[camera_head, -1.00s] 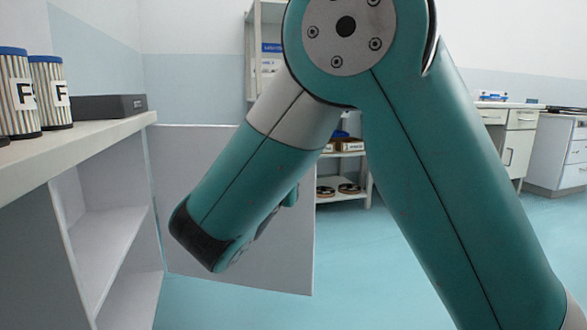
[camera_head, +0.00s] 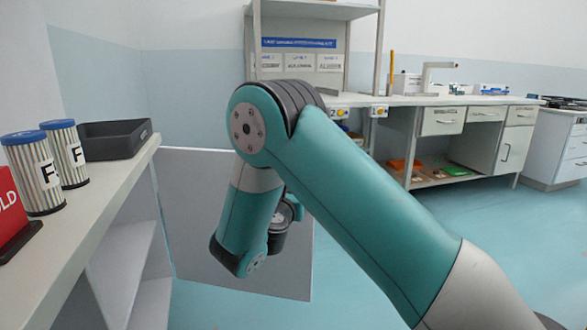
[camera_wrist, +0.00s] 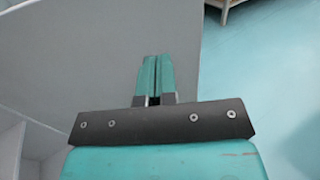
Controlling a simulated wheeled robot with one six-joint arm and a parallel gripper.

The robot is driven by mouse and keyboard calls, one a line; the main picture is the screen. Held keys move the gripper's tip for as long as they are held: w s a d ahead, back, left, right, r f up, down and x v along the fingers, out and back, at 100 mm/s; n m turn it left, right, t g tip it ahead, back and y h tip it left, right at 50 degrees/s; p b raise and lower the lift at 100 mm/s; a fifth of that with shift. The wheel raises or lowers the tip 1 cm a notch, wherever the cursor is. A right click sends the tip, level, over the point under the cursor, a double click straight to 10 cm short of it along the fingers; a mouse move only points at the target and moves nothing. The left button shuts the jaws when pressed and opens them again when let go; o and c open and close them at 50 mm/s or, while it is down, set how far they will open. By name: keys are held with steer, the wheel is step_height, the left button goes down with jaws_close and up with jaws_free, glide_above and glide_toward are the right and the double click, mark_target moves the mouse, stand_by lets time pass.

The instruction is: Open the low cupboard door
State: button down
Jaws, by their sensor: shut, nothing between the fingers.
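The low cupboard door (camera_head: 190,235) is a plain grey panel. It stands swung wide out from the cupboard (camera_head: 130,255) under the counter at the left, and the shelves inside show. In the wrist view the door (camera_wrist: 75,65) fills the upper left, behind my fingers. My gripper (camera_wrist: 155,60) is shut and empty, in front of the door's face near its free edge. I cannot tell whether the fingertips touch the panel. In the head view my arm covers part of the door, and my fingers are hidden. No handle shows.
The counter (camera_head: 75,215) holds two striped filter canisters (camera_head: 35,172) (camera_head: 70,153), a black tray (camera_head: 112,140) and a red sign (camera_head: 10,215). A workbench (camera_head: 425,101) with drawers and a shelf rack stand behind. The blue floor (camera_head: 500,235) at the right is clear.

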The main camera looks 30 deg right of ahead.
steer(key=b+x, duration=0.1)
steer(key=x, duration=0.4)
stand_by(0.3)
